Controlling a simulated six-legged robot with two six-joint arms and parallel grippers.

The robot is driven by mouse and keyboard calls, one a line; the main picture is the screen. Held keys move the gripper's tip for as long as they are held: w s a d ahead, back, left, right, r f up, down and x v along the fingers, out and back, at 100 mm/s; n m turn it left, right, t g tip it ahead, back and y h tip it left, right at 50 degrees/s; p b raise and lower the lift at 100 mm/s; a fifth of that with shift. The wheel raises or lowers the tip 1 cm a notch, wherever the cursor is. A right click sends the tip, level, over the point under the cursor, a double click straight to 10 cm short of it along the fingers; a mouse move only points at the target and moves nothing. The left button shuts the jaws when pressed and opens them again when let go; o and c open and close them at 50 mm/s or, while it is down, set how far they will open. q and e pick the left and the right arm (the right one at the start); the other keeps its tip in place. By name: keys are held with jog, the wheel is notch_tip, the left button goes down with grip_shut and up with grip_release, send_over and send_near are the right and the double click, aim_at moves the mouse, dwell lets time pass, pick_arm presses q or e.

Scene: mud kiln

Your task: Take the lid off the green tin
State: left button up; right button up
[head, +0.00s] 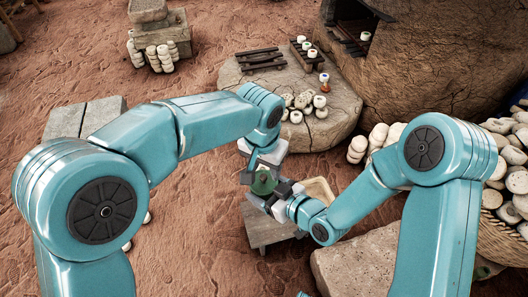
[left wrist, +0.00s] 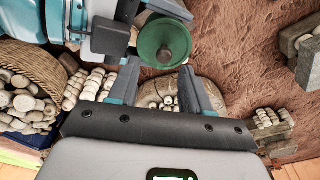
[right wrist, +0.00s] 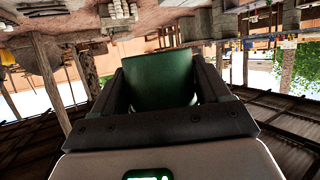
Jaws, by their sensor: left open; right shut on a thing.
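The green tin (head: 262,187) is held in the air in front of me, above a small wooden table. Its round green lid (left wrist: 178,40) with a small knob in the middle (left wrist: 164,54) is on it, seen from above in the left wrist view. My right gripper (head: 271,194) is shut on the tin's side; in the right wrist view the tin's green wall (right wrist: 158,80) fills the space between the jaws. My left gripper (left wrist: 160,88) is open and empty, pointing down close to the lid. In the left wrist view the lid lies beyond the fingertips, not between them.
The small wooden table (head: 262,235) stands below, with a pale wooden tray (head: 319,188) at its right. A flat stone slab (head: 232,78) with pots lies farther back, before the mud kiln (head: 440,60). A basket (head: 505,243) of pale pieces stands at right.

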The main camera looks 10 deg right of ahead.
pick_arm(q)
jog(key=shift+w+d+f, duration=0.1)
jog(key=shift+w+f, duration=0.05)
jog(key=shift+f, duration=1.1)
jog(key=c, duration=0.8)
grip_shut()
jog(key=shift+r, duration=0.15)
jog(key=shift+r, duration=0.95)
